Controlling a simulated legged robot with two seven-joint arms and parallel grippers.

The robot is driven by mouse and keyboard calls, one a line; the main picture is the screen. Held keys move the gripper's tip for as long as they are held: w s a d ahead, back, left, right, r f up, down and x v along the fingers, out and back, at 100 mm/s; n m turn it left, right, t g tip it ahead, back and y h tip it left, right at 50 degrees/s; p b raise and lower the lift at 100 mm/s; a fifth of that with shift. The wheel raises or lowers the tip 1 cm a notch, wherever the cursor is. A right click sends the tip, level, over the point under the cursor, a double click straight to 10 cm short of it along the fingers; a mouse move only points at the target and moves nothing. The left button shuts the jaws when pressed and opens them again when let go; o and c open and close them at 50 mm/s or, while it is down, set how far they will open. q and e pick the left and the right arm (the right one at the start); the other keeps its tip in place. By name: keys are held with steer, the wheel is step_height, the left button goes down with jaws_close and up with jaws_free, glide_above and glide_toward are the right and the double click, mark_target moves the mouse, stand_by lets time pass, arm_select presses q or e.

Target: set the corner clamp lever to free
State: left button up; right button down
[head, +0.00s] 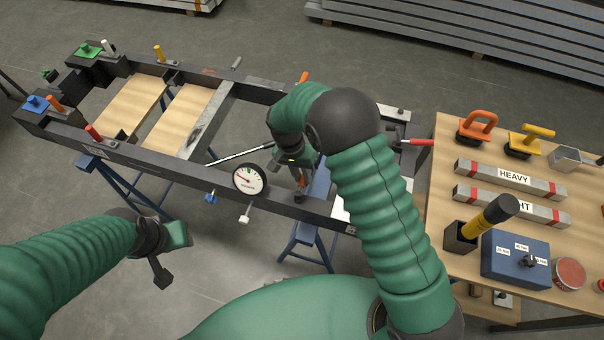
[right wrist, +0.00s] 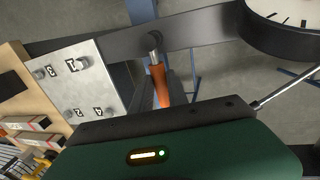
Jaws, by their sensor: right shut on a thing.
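A lever with an orange handle (head: 302,181) stands on the near rail of the dark frame (head: 160,163), right of the round dial. My right gripper (head: 300,170) is shut on this handle, from above. In the right wrist view the orange handle (right wrist: 160,86) and its metal stem show just beyond my gripper's dark edge; the fingertips are hidden. I cannot tell whether this lever is at free. My left gripper (head: 163,268) hangs in front of the frame, away from it; its jaw opening is unclear.
The dial (head: 250,180) is close beside my right gripper. A numbered metal plate (right wrist: 72,78) lies on the other side in the right wrist view. A wooden bench (head: 440,185) with weights and tools stands at the right. Blue trestles (head: 307,243) support the frame.

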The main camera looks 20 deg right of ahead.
steer(key=shift+w+a+r, duration=0.1)
steer(key=shift+w, duration=0.1)
stand_by(0.8)
steer(key=shift+w+a+n+t+p, duration=0.1)
steer(key=shift+a+n+t+p, duration=0.25)
steer(key=shift+a+n, duration=1)
steer(key=shift+s+a+n+t+p, duration=0.1)
steer(key=shift+a+n+t+p, duration=0.25)
steer(key=shift+n, duration=2.05)
steer(key=shift+w+a+n+t+p, duration=0.1)
steer(key=shift+a+n+t+p, duration=0.25)
steer(key=shift+a+n, duration=1)
steer(key=shift+d+n, duration=0.45)
steer(key=shift+n, duration=0.05)
steer(key=c, duration=1.6)
jaws_free()
steer(key=o, duration=0.3)
